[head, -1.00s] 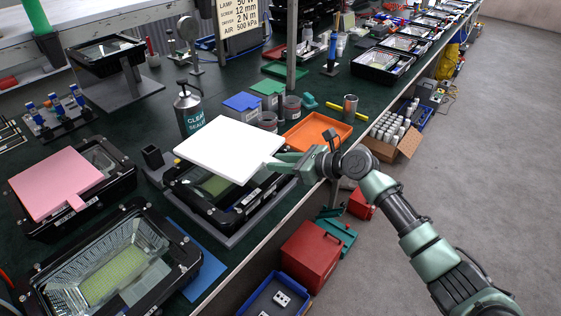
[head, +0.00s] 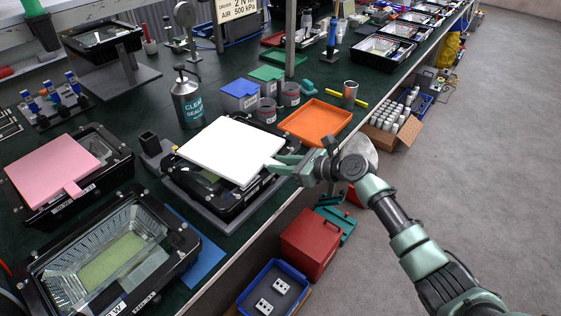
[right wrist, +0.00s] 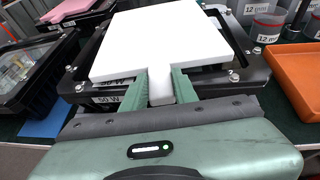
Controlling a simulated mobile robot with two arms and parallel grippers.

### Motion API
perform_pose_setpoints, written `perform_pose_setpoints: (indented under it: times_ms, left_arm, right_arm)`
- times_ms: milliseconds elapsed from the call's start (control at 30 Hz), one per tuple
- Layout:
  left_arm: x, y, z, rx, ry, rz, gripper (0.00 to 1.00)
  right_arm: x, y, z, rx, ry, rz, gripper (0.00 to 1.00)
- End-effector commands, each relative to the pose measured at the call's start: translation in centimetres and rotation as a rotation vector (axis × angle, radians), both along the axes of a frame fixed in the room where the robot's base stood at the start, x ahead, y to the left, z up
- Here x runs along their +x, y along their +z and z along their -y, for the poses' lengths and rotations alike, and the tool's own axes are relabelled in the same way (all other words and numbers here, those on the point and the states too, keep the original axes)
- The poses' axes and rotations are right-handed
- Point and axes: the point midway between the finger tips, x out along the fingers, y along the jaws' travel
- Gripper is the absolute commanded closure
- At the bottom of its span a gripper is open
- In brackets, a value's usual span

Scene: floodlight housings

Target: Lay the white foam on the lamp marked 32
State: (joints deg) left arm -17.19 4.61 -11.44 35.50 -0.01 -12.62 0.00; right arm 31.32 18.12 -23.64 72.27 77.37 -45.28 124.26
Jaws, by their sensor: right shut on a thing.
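The white foam (head: 230,148) is a flat square slab with a narrow tab. My right gripper (head: 282,167) is shut on that tab, seen also in the right wrist view (right wrist: 160,88). The slab hangs roughly level over a black-framed lamp (head: 225,203) and hides most of its face. A strip of the lamp's face shows under the slab's near edge; I cannot tell whether they touch. In the right wrist view the foam (right wrist: 155,40) covers most of the lamp (right wrist: 245,68), whose label reads 50 W. I cannot read a 32. My left gripper is out of view.
A pink foam (head: 52,166) lies on another lamp at the left. An open lamp (head: 110,255) stands in front. A grey sealer can (head: 187,103), blue box (head: 240,95) and orange tray (head: 315,121) stand behind. The bench edge is close on the right.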

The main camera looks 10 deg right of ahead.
Motion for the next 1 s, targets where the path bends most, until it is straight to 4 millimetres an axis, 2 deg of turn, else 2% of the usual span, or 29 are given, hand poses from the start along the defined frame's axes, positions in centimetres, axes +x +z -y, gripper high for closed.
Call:
perform_pose_setpoints:
  times_ms: [400, 433, 500, 833, 1000]
  left_arm:
    - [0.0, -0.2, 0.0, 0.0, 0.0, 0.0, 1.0]
    - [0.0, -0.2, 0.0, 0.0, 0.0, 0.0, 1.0]
    - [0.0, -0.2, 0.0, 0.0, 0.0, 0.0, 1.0]
    - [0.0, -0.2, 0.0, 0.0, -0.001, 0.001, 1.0]
    - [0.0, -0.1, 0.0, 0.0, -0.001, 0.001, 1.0]
  right_arm:
    - [0.0, -0.4, 0.0, 0.001, 0.0, 0.001, 1.0]
    - [0.0, -0.4, 0.0, 0.001, 0.0, 0.001, 0.66]
    - [0.0, -0.4, 0.0, 0.001, 0.0, 0.001, 0.47]
    - [-0.1, -0.4, 0.1, 0.0, 0.0, 0.0, 0.46]
    - [-1.1, 0.2, 1.4, -0.001, -0.001, 0.001, 0.46]
